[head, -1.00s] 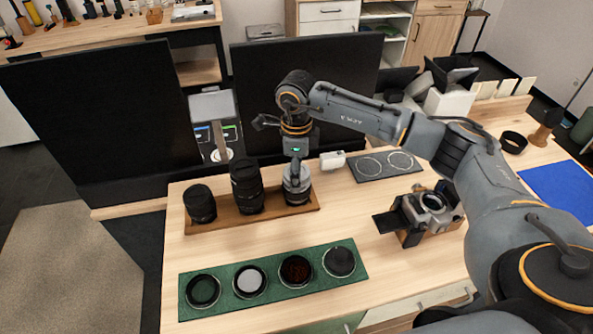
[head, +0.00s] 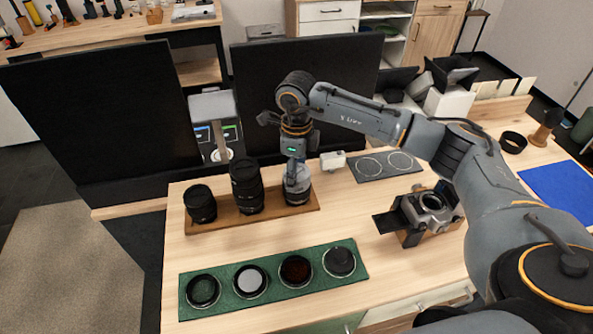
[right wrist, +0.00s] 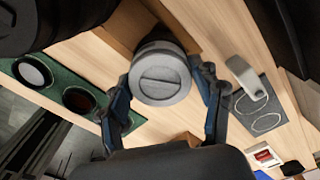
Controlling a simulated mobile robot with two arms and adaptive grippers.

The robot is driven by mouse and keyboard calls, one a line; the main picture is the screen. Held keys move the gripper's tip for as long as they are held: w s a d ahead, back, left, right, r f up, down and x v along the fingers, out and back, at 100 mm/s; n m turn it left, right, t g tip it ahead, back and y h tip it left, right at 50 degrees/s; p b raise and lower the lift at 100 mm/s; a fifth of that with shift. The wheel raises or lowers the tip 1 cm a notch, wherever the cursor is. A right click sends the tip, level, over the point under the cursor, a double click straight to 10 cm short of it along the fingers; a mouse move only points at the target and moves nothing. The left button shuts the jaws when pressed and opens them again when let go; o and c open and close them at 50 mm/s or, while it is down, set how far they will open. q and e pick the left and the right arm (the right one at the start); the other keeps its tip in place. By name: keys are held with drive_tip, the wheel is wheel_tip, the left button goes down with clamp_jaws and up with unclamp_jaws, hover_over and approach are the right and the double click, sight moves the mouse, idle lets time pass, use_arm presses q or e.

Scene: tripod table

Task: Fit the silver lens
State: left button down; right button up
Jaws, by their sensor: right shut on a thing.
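The silver lens (head: 298,186) stands upright at the right end of the wooden lens rack (head: 240,220). In the right wrist view the silver lens (right wrist: 161,74) shows its grey cap, with a finger on each side. My right gripper (head: 297,176) points down and is shut on it; it also shows in the right wrist view (right wrist: 166,88). A silver camera body (head: 432,203) with an open round mount sits on a wooden stand, its black side screen swung out. My left gripper is out of view.
Two black lenses, a short one (head: 201,204) and a tall one (head: 247,186), stand left in the rack. A green mat (head: 218,308) holds several round filters in front. A grey pad (head: 384,177) with two circles and a white device (head: 333,160) lie behind. Dark monitors stand behind.

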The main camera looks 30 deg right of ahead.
drive_tip(key=shift+s+f, duration=0.15)
drive_tip(key=shift+f, duration=0.05)
drive_tip(key=shift+m, duration=1.2)
